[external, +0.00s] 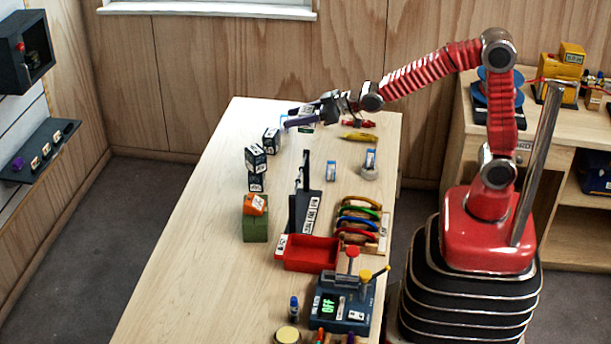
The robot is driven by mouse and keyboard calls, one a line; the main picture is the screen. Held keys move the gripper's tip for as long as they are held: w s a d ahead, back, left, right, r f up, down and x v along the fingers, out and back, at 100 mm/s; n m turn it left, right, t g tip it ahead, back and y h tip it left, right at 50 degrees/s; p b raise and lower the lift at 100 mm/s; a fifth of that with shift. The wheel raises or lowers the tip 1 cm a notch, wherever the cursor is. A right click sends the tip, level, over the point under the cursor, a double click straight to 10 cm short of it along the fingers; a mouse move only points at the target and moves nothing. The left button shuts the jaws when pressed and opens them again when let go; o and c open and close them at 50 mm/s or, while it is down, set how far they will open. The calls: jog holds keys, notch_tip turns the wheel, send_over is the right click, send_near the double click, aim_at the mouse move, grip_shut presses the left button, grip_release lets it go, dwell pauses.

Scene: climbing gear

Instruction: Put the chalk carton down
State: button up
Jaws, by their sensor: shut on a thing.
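The fingers hide most of the carton. I cannot tell whether its underside touches the table (190,240).
Dark labelled boxes stand left of the gripper: one alone (271,140) and two stacked (255,160). A green block with an orange box (255,205), a dark rack (306,210) and a red tray (312,253) are nearer. The table's left side is clear.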

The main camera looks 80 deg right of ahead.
jog(key=w+a+n+g+y, duration=0.1)
jog(key=w+a+n+y, duration=0.2)
jog(key=a, duration=1.1)
jog(key=w+a+n+y, duration=0.2)
jog(key=w+a+y, duration=0.1)
jog(key=a, duration=1.2)
jog(key=s+a+n+g+y, duration=0.2)
jog(key=s+a, duration=0.1)
jog(key=a, duration=1.1)
jog(key=s+a+n+g+y, duration=0.15)
jog(key=s+a, duration=0.25)
jog(key=a, duration=0.9)
jog(key=shift+n+t, duration=0.25)
jog(key=shift+w+f, duration=0.15)
jog(key=shift+f, duration=1.15)
jog(key=shift+w+f, duration=0.15)
jog(key=shift+f, duration=1.1)
jog(key=shift+f, duration=0.1)
jog(key=shift+f, duration=3)
jog(key=shift+f, duration=1.9)
jog(key=shift+f, duration=0.1)
